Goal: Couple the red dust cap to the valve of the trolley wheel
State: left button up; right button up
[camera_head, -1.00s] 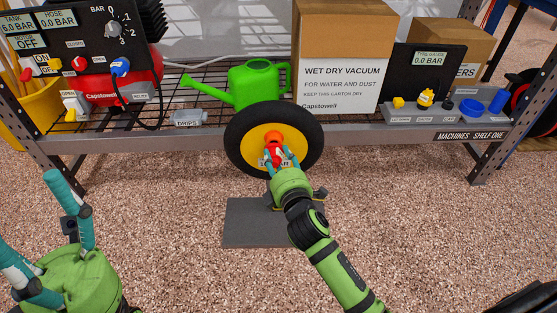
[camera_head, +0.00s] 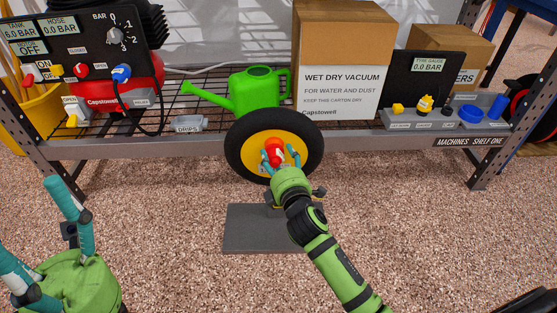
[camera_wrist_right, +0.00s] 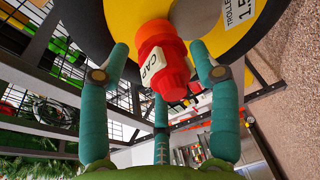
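The red dust cap (camera_head: 274,150), labelled CAP, sits in front of the yellow hub of the trolley wheel (camera_head: 250,150). In the right wrist view the cap (camera_wrist_right: 165,62) points out from the yellow hub (camera_wrist_right: 115,15). The valve is hidden behind it, so I cannot tell how firmly they are joined. My right gripper (camera_head: 280,157) is around the cap with its fingers spread. In the wrist view there are gaps between the right fingers (camera_wrist_right: 158,55) and the cap. My left gripper (camera_head: 35,220) is open and empty at the lower left, far from the wheel.
The wheel stands by a dark grey plate (camera_head: 250,240) in front of the steel shelf (camera_head: 390,136). The shelf holds a compressor panel (camera_head: 75,50), a green watering can (camera_head: 253,90), a drips tray (camera_head: 188,123), a vacuum carton (camera_head: 340,90) and a gauge board (camera_head: 435,75). The floor in front is clear.

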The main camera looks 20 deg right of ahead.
jog(key=shift+s, duration=0.1)
jog(key=s+r, duration=0.1)
jog(key=s, duration=1)
jog(key=shift+s+a, duration=0.35)
jog(key=shift+s, duration=0.05)
jog(key=shift+r, duration=0.15)
